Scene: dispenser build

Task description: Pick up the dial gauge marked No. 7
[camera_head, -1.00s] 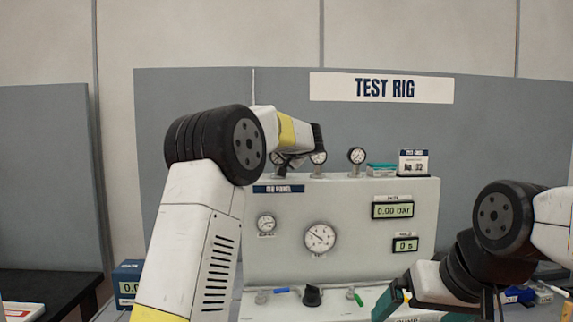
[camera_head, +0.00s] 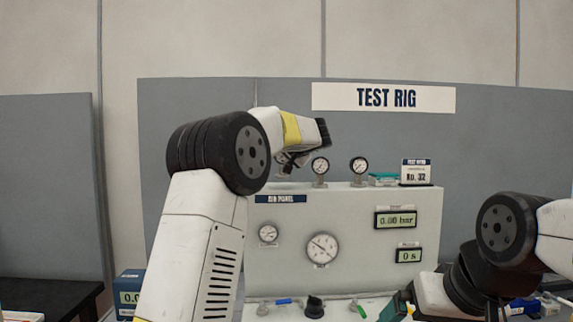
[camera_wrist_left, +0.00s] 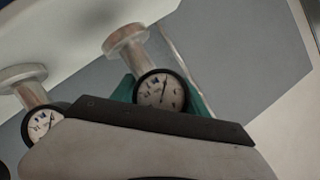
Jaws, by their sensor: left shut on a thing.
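My left gripper (camera_head: 291,159) is above the left end of the panel's top and points down. It is shut on a dial gauge, a round white-faced gauge with a black rim. In the left wrist view this gauge (camera_wrist_left: 162,91) sits between the teal fingertips, its metal stem and round base beyond. I cannot tell whether its base touches the panel. A second gauge (camera_wrist_left: 43,122) is beside it there. In the head view two more gauges, a middle one (camera_head: 320,166) and a right one (camera_head: 359,165), stand upright on the panel. The numbers on the dials are unreadable.
The pale panel (camera_head: 345,270) carries two round gauges and two green displays. A grey backboard (camera_head: 500,140) is behind. My right arm is at lower right.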

